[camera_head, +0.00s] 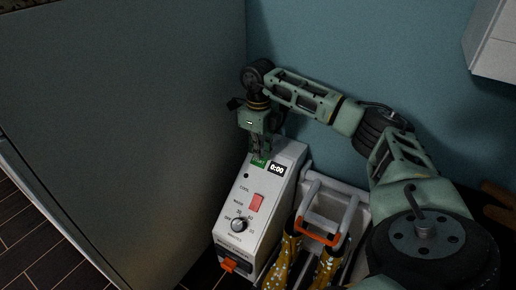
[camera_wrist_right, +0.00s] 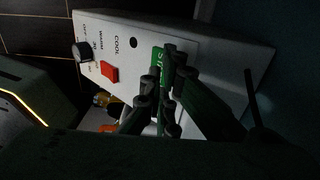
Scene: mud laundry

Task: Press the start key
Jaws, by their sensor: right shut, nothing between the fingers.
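The white machine (camera_head: 243,205) has a sloped front panel with a green start key (camera_head: 259,162) near its top, beside a small display reading 0:00 (camera_head: 277,169). My right gripper (camera_head: 261,151) is shut and empty, pointing down at the green key and partly covering it. In the right wrist view the fingertips (camera_wrist_right: 160,78) overlap the lower part of the green key (camera_wrist_right: 157,57), whose lettering is partly hidden. I cannot tell whether they touch it. My left gripper is not in view.
The panel also has a red switch (camera_head: 256,203) and a black dial (camera_head: 239,225). A rack with an orange bar (camera_head: 318,238) and yellow spotted boots (camera_head: 325,270) stand close on the right. A large grey panel (camera_head: 130,120) rises on the left.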

